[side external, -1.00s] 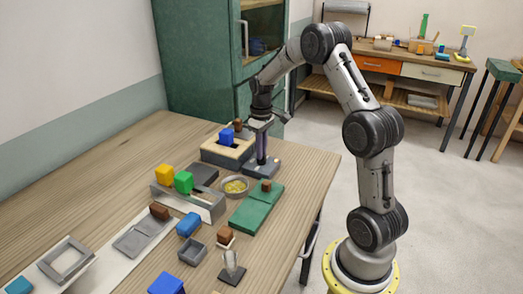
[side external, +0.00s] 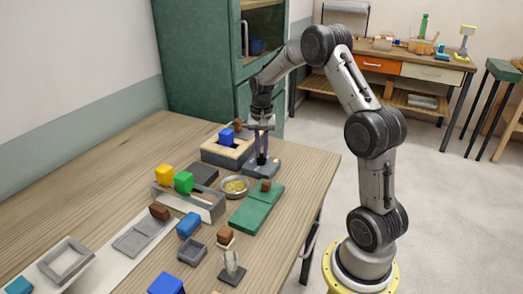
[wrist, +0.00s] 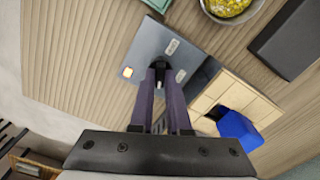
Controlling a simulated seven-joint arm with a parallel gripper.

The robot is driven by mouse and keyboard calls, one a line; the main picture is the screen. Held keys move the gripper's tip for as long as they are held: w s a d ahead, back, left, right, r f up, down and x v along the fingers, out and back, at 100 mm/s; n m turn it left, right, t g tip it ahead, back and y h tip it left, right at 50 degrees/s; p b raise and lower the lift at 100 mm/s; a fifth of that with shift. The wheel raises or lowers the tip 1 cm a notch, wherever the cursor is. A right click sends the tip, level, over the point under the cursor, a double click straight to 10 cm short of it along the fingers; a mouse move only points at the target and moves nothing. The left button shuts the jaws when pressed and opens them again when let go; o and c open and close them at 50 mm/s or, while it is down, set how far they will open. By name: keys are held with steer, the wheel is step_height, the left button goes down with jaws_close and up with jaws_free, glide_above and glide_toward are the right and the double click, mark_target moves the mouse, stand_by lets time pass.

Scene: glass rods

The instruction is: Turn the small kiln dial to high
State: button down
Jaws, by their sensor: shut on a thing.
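The dial sits on a grey control panel (side external: 254,172) beside a tan brick block with a dark opening, which looks like the small kiln (side external: 213,153). In the wrist view the panel (wrist: 150,45) has a small lit orange-white square near one edge and pale markings too small to read. My gripper (side external: 262,161) points straight down with its fingertips at the panel. In the wrist view my gripper (wrist: 168,68) is shut on the dial, which the purple-grey fingers mostly hide. I cannot tell which setting the dial points to.
A blue block (side external: 226,136) stands at the kiln's opening. A bowl of yellow bits (side external: 235,187) and a green board (side external: 256,207) with a brown block lie close by. A grey holder with yellow and green blocks (side external: 183,182) stands farther left. The green cabinet (side external: 195,60) is behind.

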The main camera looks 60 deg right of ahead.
mark_target(261, 154)
steer(key=m, duration=0.4)
steer(key=shift+m, duration=0.4)
stand_by(0.4)
steer(key=c, duration=0.9)
jaws_free()
steer(key=shift+r, duration=0.1)
step_height(261, 154, up, 14)
steer(key=shift+f, duration=0.15)
